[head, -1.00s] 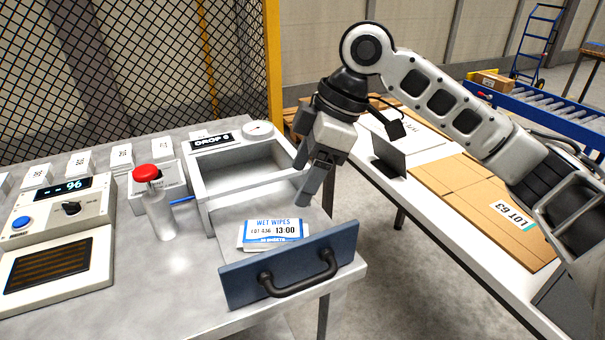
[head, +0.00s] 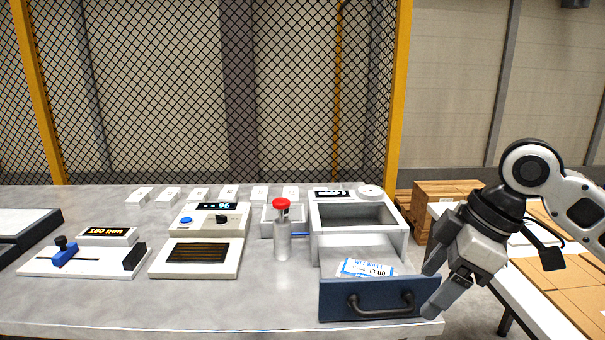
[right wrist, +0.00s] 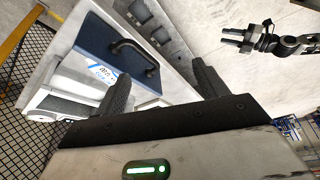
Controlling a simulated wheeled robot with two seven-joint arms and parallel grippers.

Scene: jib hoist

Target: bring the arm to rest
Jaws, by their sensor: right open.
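My right gripper (head: 433,290) is at the right in the head view, open and empty, fingers pointing down-left. In that view its fingers overlap the right end of the blue drawer front (head: 368,300); I cannot tell if they touch. The drawer is pulled out of the grey housing (head: 358,244), and a wet wipes packet (head: 366,267) lies in it. The right wrist view shows the two fingers apart (right wrist: 162,86), with the drawer front (right wrist: 112,42) and its handle beyond. A dark two-pronged gripper (right wrist: 243,38), apparently my left, is small at upper right there; its jaws are unclear.
A red-capped bottle (head: 282,232) stands left of the drawer housing. A control box (head: 209,219) and a slide gauge (head: 84,258) are farther left on the bench. Mesh fencing (head: 200,100) stands behind. A side table (head: 530,300) with cardboard is at the right.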

